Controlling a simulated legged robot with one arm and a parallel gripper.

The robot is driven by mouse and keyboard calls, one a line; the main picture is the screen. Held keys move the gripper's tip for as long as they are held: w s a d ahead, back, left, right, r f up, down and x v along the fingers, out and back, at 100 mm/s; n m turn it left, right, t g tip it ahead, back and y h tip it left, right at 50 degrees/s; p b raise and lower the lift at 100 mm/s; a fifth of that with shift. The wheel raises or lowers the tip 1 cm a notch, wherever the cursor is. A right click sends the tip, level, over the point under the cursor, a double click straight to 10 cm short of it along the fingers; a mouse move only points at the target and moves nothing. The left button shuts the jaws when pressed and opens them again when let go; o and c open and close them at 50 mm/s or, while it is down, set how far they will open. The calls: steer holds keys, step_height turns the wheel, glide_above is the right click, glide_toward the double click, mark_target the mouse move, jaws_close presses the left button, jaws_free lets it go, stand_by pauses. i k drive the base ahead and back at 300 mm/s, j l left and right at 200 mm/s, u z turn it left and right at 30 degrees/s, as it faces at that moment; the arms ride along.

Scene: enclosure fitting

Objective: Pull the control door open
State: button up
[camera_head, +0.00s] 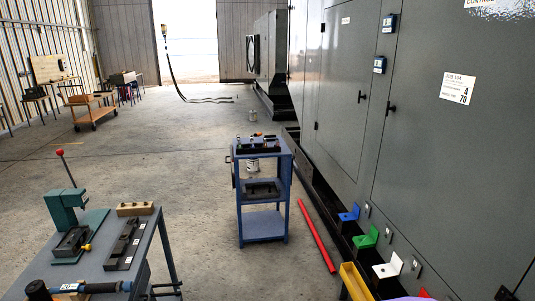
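A large grey enclosure fills the right side. A cut-off sign (497,7) at the top right edge begins with "CONTR". Below it is a large grey door panel (455,165), which I take for the control door. It looks closed and flush with its frame. A small black handle (392,108) sits near its left edge. A white job label (457,87) with large numbers is on the panel. A second grey door (340,90) to the left also looks closed, with its own black handle (362,97). My gripper is not in view.
A blue tool cart (264,225) stands left of the enclosure. A red bar (317,235) lies on the floor beside it. Blue, green and white brackets (387,268) line the enclosure's foot. A workbench (150,245) is at lower left. Open concrete floor (160,160) lies beyond.

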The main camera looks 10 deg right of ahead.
mark_target(456, 173)
steer(key=i+j+z, duration=0.2)
steer(key=i, duration=1.6)
steer(key=l, duration=0.1)
